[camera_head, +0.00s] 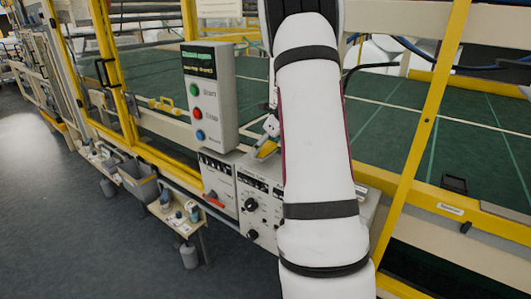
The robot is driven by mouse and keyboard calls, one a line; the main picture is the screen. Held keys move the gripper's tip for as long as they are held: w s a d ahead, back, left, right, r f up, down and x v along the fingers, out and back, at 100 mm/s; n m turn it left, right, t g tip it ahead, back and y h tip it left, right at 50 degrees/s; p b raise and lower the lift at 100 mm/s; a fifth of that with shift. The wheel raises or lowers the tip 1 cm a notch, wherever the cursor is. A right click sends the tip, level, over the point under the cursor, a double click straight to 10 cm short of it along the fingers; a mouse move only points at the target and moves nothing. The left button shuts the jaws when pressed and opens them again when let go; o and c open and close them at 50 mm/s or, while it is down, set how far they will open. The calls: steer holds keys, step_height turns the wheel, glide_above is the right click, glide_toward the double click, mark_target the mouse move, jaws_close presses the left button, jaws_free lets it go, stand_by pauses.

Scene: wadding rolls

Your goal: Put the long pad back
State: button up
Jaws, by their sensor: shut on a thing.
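My white arm fills the middle of the head view and hides most of what lies behind it. A small part of my gripper (270,127) shows at the arm's left edge, above the grey control boxes. It is shut on a yellow piece (266,149), mostly hidden by the arm. I cannot tell whether this piece is the long pad. No other thing that I can clearly name as the long pad shows.
A grey control box (211,130) with green, red and blue buttons stands left of my arm. Low boxes with knobs (257,205) stand below. A small shelf (190,226) holds several items beside a grey bin (138,183). Yellow frame posts (425,130) flank the green bed. Floor is clear at left.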

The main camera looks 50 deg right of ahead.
step_height(320, 180, down, 2)
steer(key=shift+s+d+f+p, duration=0.1)
steer(key=shift+f+p, duration=0.15)
steer(key=shift+p, duration=0.05)
steer(key=shift+f, duration=0.15)
steer(key=shift+f, duration=0.2)
steer(key=o, duration=1)
steer(key=shift+r, duration=0.15)
